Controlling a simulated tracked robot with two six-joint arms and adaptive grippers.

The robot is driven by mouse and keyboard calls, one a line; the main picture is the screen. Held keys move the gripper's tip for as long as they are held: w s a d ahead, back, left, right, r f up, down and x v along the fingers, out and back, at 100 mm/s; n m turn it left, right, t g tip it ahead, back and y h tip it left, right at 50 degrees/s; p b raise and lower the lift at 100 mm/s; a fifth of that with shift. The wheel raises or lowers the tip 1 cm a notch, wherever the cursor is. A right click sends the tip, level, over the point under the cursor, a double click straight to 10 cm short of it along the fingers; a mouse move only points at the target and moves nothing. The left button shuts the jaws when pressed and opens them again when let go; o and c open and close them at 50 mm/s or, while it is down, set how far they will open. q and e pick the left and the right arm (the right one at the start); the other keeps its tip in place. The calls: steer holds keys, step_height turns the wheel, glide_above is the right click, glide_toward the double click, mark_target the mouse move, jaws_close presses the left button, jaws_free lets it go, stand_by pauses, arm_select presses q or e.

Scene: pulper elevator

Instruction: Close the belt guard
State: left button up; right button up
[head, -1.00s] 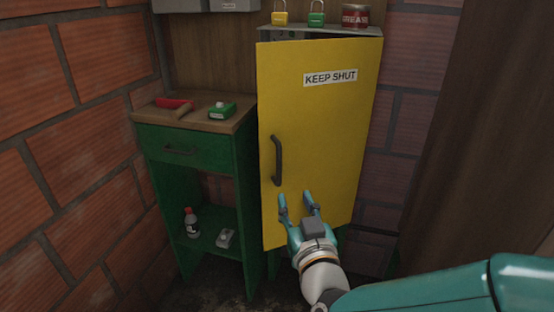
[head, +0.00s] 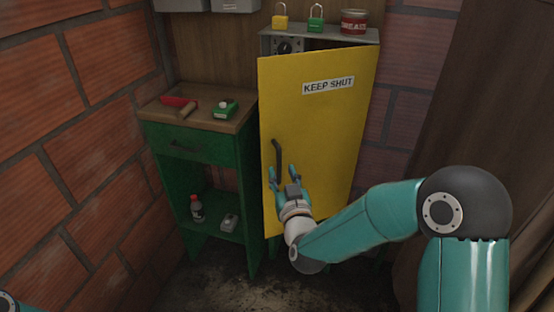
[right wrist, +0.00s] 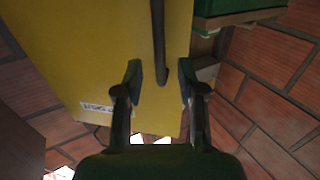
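The belt guard (head: 325,130) is a yellow door marked KEEP SHUT on a grey cabinet in the head view. It stands ajar, its left edge swung out, with a gap at the top showing a dial behind. Its dark upright handle (head: 277,152) is near the left edge. My right gripper (head: 283,174) is open at the handle's lower end. In the right wrist view, the lower end of the handle (right wrist: 159,40) shows between the spread fingertips (right wrist: 159,72) in front of the guard (right wrist: 90,50); contact cannot be told. My left gripper is out of view.
A yellow padlock (head: 280,22), a green padlock (head: 315,24) and a red grease tin (head: 354,22) stand on the cabinet top (head: 335,39). A green bench (head: 190,146) with small items stands close left. Brick walls enclose the corner.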

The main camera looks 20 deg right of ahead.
mark_target(279, 165)
steer(key=shift+w+d, duration=0.15)
steer(key=shift+w, duration=1.15)
steer(key=shift+w+d, duration=0.1)
steer(key=shift+w, duration=1.15)
jaws_close()
